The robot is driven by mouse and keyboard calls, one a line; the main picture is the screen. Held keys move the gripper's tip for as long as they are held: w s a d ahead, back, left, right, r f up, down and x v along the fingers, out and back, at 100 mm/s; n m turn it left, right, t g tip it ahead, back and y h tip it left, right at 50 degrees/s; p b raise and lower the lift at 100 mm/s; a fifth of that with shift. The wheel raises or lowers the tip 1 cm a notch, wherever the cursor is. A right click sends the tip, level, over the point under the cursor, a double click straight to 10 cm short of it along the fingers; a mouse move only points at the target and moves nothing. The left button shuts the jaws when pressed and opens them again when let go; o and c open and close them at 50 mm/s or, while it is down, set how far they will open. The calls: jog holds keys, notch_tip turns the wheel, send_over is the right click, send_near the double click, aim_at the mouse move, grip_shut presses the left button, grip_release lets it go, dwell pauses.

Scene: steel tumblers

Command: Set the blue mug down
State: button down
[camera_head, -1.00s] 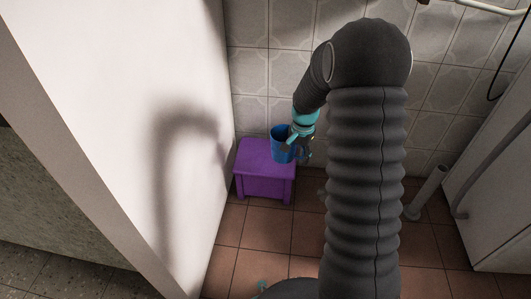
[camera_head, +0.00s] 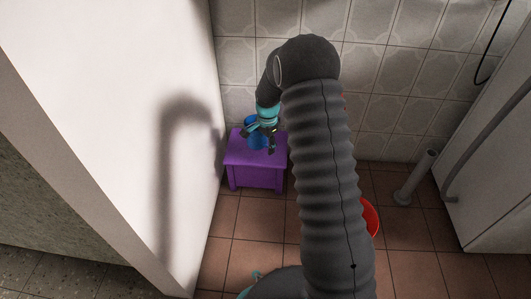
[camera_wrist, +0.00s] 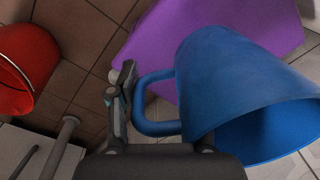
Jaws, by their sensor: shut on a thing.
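The blue mug (camera_head: 257,141) is at the top of the purple stool (camera_head: 258,177) in the head view, partly hidden by my gripper. I cannot tell whether its base touches the stool. My gripper (camera_head: 267,136) is at the mug's near right side. In the wrist view the mug (camera_wrist: 215,85) is large, with its open mouth toward the lower right and its handle toward my gripper (camera_wrist: 122,105). My gripper is shut on the mug at the handle. The purple stool (camera_wrist: 200,22) shows behind the mug there.
A red bucket (camera_wrist: 28,60) stands on the tiled floor; its edge (camera_head: 371,218) shows behind my arm in the head view. A white partition (camera_head: 120,110) is close on the stool's left, and a tiled wall (camera_head: 400,60) is behind. A grey pipe (camera_head: 415,178) stands at right.

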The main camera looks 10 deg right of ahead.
aim_at(265, 159)
jog(key=shift+w+a+f, duration=0.15)
jog(key=shift+a+f, duration=0.05)
jog(key=shift+f, duration=0.15)
jog(key=shift+f+b, duration=0.35)
jog(key=shift+f, duration=1.4)
jog(key=shift+f, duration=0.2)
jog(key=c, duration=0.5)
grip_release()
